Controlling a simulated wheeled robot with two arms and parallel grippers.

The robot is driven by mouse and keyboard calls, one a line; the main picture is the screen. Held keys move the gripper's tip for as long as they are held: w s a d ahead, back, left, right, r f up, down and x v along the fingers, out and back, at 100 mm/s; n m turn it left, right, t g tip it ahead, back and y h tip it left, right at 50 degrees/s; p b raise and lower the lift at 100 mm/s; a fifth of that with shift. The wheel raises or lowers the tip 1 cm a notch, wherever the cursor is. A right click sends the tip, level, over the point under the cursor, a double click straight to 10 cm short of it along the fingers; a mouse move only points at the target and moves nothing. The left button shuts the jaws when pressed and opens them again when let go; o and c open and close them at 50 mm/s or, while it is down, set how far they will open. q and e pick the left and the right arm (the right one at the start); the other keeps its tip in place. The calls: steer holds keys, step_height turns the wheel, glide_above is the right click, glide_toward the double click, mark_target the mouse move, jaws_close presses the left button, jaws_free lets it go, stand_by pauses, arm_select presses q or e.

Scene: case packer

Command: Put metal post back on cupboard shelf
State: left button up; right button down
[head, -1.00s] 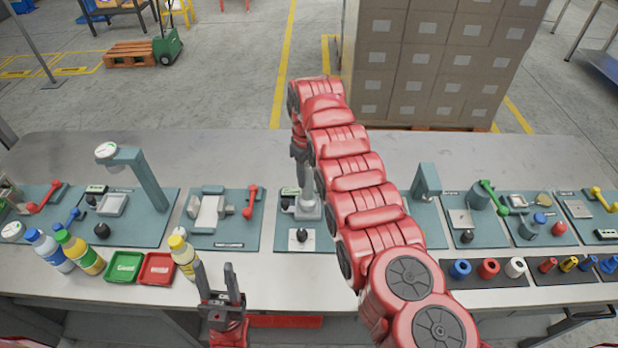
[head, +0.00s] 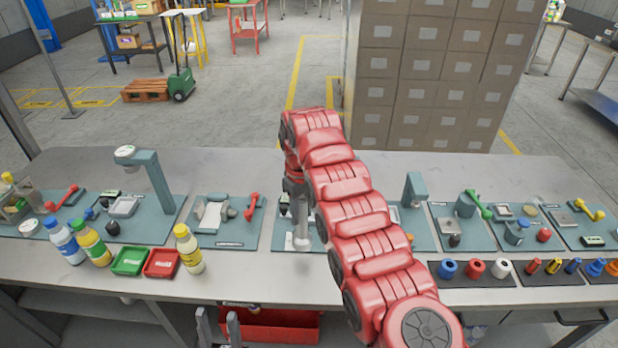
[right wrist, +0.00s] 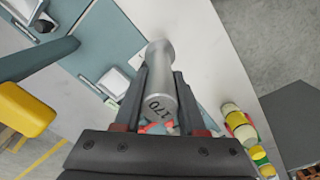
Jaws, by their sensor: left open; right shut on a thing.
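The metal post is a plain grey cylinder marked "170" (right wrist: 160,88). In the right wrist view it lies between the two dark fingers of my right gripper (right wrist: 160,100), which is shut on it. In the head view the post (head: 303,232) hangs below my right gripper (head: 296,192), over the middle station of the bench; I cannot tell whether it touches anything there. My left gripper (head: 218,326) is open and empty at the bottom edge, in front of the bench. Lower shelf space (head: 75,318) shows under the bench at left; I cannot identify the cupboard shelf.
Bottles (head: 190,250), a green tray (head: 130,261) and a red tray (head: 162,263) stand along the front left of the bench (head: 400,277). Coloured rings (head: 475,268) and plugs sit at front right. A red bin (head: 285,328) is under the bench. Stacked cartons (head: 425,80) stand behind.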

steer(key=shift+d+r, duration=0.15)
steer(key=shift+d, duration=0.05)
steer(key=d+r+m, duration=0.3)
steer(key=d+m, duration=0.6)
steer(key=d, duration=1.2)
steer(key=shift+b, duration=0.45)
